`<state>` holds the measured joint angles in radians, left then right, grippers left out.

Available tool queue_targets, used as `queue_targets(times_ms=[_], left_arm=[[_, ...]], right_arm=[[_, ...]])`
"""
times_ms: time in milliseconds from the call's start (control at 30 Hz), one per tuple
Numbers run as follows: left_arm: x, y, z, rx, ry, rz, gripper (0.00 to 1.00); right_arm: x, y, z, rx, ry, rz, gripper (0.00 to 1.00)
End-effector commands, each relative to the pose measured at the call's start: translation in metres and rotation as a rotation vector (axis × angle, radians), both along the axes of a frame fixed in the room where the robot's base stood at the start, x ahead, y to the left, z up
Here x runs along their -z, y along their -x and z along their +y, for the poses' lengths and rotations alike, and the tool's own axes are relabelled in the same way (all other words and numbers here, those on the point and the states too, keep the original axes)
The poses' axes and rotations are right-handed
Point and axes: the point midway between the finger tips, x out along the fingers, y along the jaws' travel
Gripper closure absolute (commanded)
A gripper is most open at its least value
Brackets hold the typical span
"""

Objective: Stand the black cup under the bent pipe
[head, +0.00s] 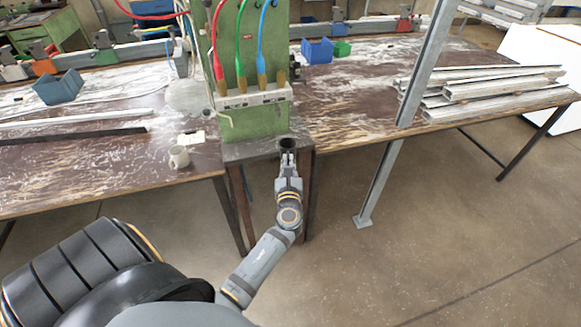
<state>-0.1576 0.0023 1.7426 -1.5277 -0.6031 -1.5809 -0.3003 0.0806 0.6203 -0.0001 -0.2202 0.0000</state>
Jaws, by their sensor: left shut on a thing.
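My left gripper (287,154) is at the front edge of the green machine's small dark ledge (245,151). It is shut on the black cup (287,142), which looks upright with its dark opening facing up. From this view I cannot tell whether the cup touches the ledge. Above and behind the cup, short brownish pipe ends (281,77) stick out over the machine's pale block (254,97). They are too small to tell which one is the bent pipe. My right gripper is not in view.
A pale mug (179,157) stands on the left bench. The green machine (236,50) carries red, green and blue hoses. A grey upright post (425,70) and stacked metal profiles (490,88) are at right.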

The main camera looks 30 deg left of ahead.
Motion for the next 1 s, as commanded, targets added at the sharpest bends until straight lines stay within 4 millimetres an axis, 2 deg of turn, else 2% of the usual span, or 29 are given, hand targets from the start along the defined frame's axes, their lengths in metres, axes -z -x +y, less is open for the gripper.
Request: queue_targets(times_ms=[1000], left_arm=[[0.012,-0.061,0.072,-0.001,-0.001,0.000,1.00]], right_arm=[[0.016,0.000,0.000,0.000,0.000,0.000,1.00]])
